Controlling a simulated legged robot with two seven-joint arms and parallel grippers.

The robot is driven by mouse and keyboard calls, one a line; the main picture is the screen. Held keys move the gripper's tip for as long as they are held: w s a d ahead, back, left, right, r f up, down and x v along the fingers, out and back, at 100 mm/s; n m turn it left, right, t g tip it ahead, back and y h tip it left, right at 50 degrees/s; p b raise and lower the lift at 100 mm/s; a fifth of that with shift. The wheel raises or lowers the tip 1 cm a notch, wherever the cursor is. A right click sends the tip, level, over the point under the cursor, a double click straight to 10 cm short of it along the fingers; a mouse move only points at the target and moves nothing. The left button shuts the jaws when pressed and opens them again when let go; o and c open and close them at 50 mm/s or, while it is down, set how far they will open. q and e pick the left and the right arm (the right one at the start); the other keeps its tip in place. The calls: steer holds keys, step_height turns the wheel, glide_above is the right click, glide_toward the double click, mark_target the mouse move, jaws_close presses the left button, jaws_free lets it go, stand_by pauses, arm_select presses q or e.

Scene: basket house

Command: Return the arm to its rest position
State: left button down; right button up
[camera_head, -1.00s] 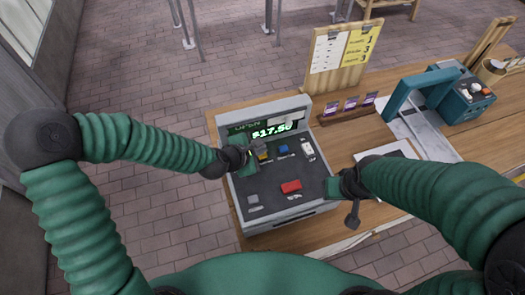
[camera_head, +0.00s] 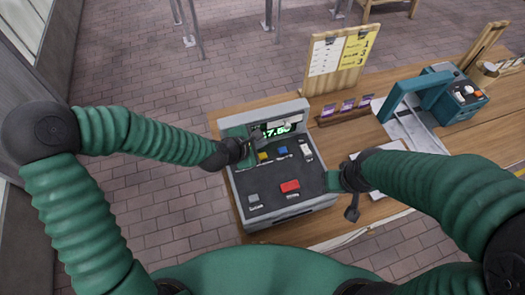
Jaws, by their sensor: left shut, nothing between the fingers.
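My left arm (camera_head: 155,140) reaches in from the left. Its gripper (camera_head: 247,138) is shut and empty, above the upper left part of the grey cash register (camera_head: 265,187), in front of the left side of its green-digit display (camera_head: 276,129). I cannot tell whether it touches the register. My right arm (camera_head: 435,188) comes in from the right. Its gripper (camera_head: 343,182) is beside the register's right edge, and its fingers are too small and hidden to tell their state.
The register has a red key (camera_head: 290,186), a blue key (camera_head: 282,150) and a yellow key (camera_head: 263,155). Brick floor lies open left of the counter.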

mark_target(235, 176)
arm_select(q)
steer(key=shift+f, duration=0.1)
stand_by(0.6)
steer(key=s+a+f+m+b, duration=0.1)
steer(key=f+m, duration=0.1)
steer(key=s+a+f+m+g+y+b, duration=0.1)
steer(key=s+a+f+m, duration=0.1)
steer(key=s+a+f+m+g+b, duration=0.1)
steer(key=f+m, duration=0.1)
steer(key=m, duration=0.1)
steer(key=shift+s+a+y+b, duration=0.3)
steer(key=shift+s+a+b, duration=0.05)
steer(key=shift+a+b, duration=0.05)
steer(key=s+a+m, duration=0.1)
steer(key=s+a+f+m+b, duration=0.1)
steer(key=a+m+y+b, duration=0.1)
steer(key=a+m, duration=0.1)
steer(key=shift+s+a+f+g, duration=0.1)
steer(key=shift+s+f+g, duration=0.15)
steer(key=shift+s+g, duration=0.15)
steer(key=s+a+r+m+g+y+b, duration=0.1)
steer(key=s+a+m+g+y+b, duration=0.1)
steer(key=s+a+m, duration=0.6)
steer(key=shift+s+a+r+m+y+b, duration=0.15)
steer(key=shift+s+a+m+y+b, duration=0.25)
steer(key=shift+a+b, duration=0.5)
steer(key=shift+w+a, duration=0.1)
steer(key=shift+a, duration=0.1)
steer(key=shift+d, duration=0.15)
